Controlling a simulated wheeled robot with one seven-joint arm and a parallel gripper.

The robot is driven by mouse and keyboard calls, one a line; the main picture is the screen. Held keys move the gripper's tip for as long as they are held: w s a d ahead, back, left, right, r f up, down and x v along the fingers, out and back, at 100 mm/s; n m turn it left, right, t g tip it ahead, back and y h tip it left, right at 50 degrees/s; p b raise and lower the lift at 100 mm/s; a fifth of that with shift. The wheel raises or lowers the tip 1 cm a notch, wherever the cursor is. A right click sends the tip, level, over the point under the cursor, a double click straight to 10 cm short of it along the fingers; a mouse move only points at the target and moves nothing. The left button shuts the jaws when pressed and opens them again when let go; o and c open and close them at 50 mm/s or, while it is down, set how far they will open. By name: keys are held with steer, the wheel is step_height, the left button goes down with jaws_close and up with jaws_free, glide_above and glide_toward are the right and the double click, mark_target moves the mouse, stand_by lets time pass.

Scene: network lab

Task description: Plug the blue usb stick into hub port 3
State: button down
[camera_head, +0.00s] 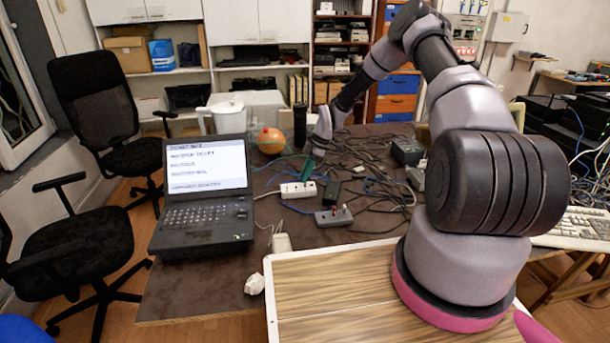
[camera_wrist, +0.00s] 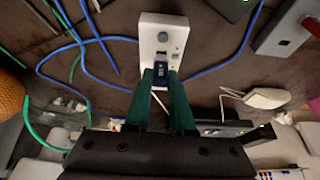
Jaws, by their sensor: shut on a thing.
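In the head view the white hub (camera_head: 298,190) is just below my gripper (camera_head: 308,168). My gripper (camera_wrist: 162,76) has green fingers shut on the narrow blue usb stick (camera_wrist: 161,74) between their tips, at the hub's near end. The port numbers are too small to read. In the head view the stick is hidden by the fingers.
A grey box with a red part (camera_head: 334,216) stands near the hub. The open laptop (camera_head: 205,190) is at the left and an orange ball (camera_head: 271,141) behind. Cables cover the table's right.

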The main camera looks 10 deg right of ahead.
steer(key=shift+f, duration=0.7)
stand_by(0.9)
steer(key=c, duration=0.7)
jaws_free()
steer(key=shift+r, duration=0.1)
steer(key=v, duration=1)
steer(key=shift+d+r, duration=0.15)
steer(key=shift+r, duration=0.25)
steer(key=s+d+r+m+t+h, duration=0.15)
steer(key=s+r+m, duration=0.4)
steer(key=r, duration=0.85)
steer(key=s+d+r+m+t+h, duration=0.15)
steer(key=s+r+m, duration=0.4)
steer(key=r, duration=0.75)
steer(key=s+r+m+t, duration=0.1)
steer(key=s+r+m, duration=0.2)
steer(key=s, duration=0.5)
steer(key=s+r+m+t, duration=0.1)
steer(key=s+r+m, duration=0.3)
steer(key=s, duration=0.5)
steer(key=s+d+r+m+t, duration=0.1)
steer(key=s+r+m, duration=0.3)
steer(key=s, duration=0.5)
step_height(320, 180, up, 2)
steer(key=shift+s+d+r+t, duration=0.1)
steer(key=shift+r+t, duration=0.05)
steer(key=shift+t, duration=0.45)
